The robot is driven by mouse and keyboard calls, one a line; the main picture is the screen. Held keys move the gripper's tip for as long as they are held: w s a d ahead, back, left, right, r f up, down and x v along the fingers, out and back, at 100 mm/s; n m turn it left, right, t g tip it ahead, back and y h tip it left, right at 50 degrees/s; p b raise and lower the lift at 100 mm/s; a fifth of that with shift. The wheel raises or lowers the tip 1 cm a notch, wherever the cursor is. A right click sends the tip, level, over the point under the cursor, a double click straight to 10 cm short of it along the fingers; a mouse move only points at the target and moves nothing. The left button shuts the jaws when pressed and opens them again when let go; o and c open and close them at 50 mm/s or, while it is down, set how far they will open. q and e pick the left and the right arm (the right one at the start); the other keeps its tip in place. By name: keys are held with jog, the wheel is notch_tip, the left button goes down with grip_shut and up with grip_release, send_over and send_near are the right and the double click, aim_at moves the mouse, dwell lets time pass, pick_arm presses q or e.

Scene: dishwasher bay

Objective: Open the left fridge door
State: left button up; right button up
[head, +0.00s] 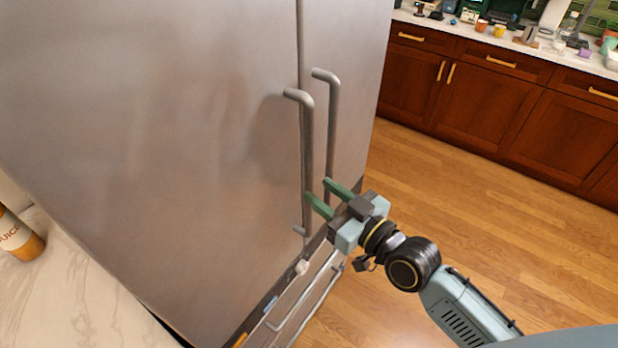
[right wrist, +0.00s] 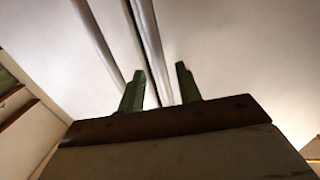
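The left fridge door (head: 170,130) is a large brushed-steel panel, shut, with a vertical bar handle (head: 307,150) near its right edge. The right door's matching handle (head: 332,130) stands just beside it. My right gripper (head: 318,188) is open and empty, its green fingertips at the lower part of the two handles. In the right wrist view the open fingers (right wrist: 160,84) point at the door front, and one bar (right wrist: 150,45) runs up from between them while another bar (right wrist: 98,38) lies to the left. I cannot tell whether a finger touches a bar. My left gripper is out of view.
A pale marble counter (head: 75,290) with a juice bottle (head: 18,238) is at lower left. Lower drawer handles (head: 305,300) show below the doors. Wooden cabinets (head: 490,95) with a cluttered countertop stand at the back right. The wooden floor (head: 450,190) between is clear.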

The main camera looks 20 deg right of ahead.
aim_at(312, 185)
jog(key=shift+x, duration=2.25)
grip_shut()
